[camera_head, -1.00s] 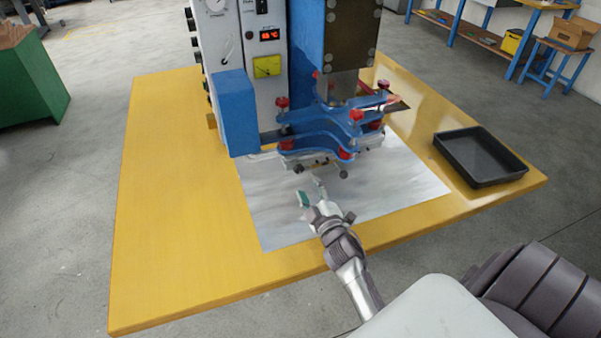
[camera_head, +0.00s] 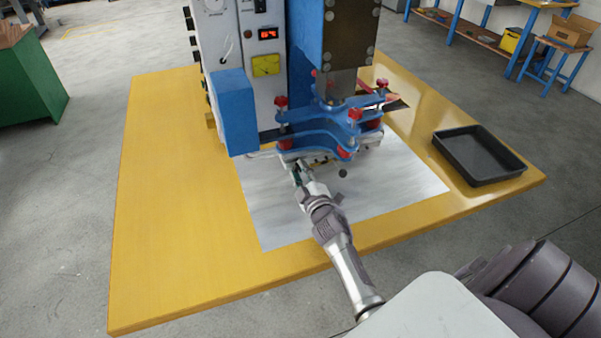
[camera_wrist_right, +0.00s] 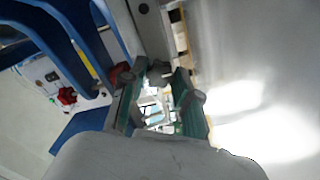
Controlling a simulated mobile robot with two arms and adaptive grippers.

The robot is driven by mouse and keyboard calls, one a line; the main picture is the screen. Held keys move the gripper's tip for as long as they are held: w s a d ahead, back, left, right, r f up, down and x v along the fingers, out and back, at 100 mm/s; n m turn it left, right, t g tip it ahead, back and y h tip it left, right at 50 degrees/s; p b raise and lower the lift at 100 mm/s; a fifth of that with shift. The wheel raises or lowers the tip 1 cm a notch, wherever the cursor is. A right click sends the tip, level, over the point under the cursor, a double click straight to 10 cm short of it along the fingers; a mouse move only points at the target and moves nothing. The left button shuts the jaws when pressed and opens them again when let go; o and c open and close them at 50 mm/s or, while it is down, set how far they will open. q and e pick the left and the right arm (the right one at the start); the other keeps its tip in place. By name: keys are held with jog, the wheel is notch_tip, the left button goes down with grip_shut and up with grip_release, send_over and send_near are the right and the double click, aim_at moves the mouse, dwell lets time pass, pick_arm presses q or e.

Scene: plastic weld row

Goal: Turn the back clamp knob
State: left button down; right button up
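The blue clamp fixture (camera_head: 325,130) carries several red knobs, including one at its left (camera_head: 281,102), one at the back right (camera_head: 383,84) and one at the front (camera_head: 344,153). I cannot tell for certain which is the back clamp knob. A small dark knob (camera_head: 343,173) shows under the front edge. My right gripper (camera_head: 298,174) is at the fixture's front left edge, low over the sheet. In the right wrist view, its green-padded fingers (camera_wrist_right: 160,100) are apart, beside a dark part and the blue frame. I cannot tell whether they touch it. My left gripper is not in view.
The welding machine (camera_head: 265,50) with gauges stands behind and left of the fixture. A grey sheet (camera_head: 285,220) covers the middle of the yellow table (camera_head: 160,200). A black tray (camera_head: 480,157) sits at the right. The table's left side is clear.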

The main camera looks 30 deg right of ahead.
grip_shut()
